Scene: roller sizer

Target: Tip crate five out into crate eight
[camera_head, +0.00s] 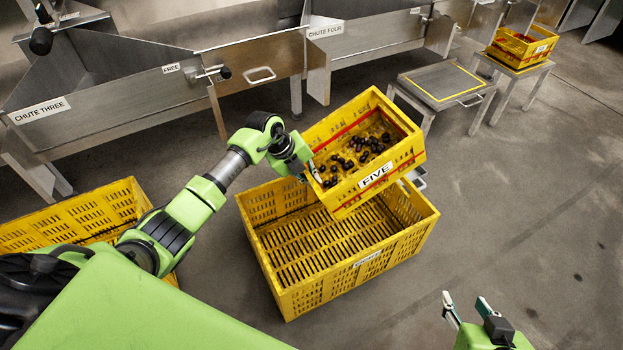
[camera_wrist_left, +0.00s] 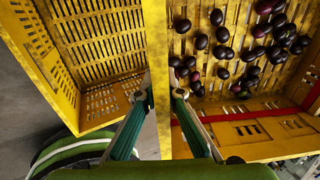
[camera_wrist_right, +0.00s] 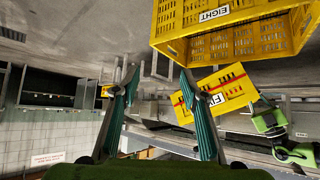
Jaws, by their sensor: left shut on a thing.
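Crate five (camera_head: 408,157) is yellow with red bands and a FIVE label. It holds many dark purple fruits (camera_head: 362,152), still inside on its floor. My left gripper (camera_head: 312,173) is shut on its near-left wall, which also shows between the fingers in the left wrist view (camera_wrist_left: 158,60). The crate hangs over the back right part of crate eight (camera_head: 290,302), looking only slightly tilted. Crate eight is larger, yellow and slatted; its visible floor is empty. Its EIGHT label shows in the right wrist view (camera_wrist_right: 214,15). My right gripper (camera_head: 466,303) is open and empty, in front of crate eight.
Another yellow crate (camera_head: 95,215) stands at the left, partly behind my left arm. Steel chutes (camera_head: 130,112) line the back. A low stand (camera_head: 445,82) is empty, and a stand beside it bears a yellow crate (camera_head: 520,48). The floor at the right is clear.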

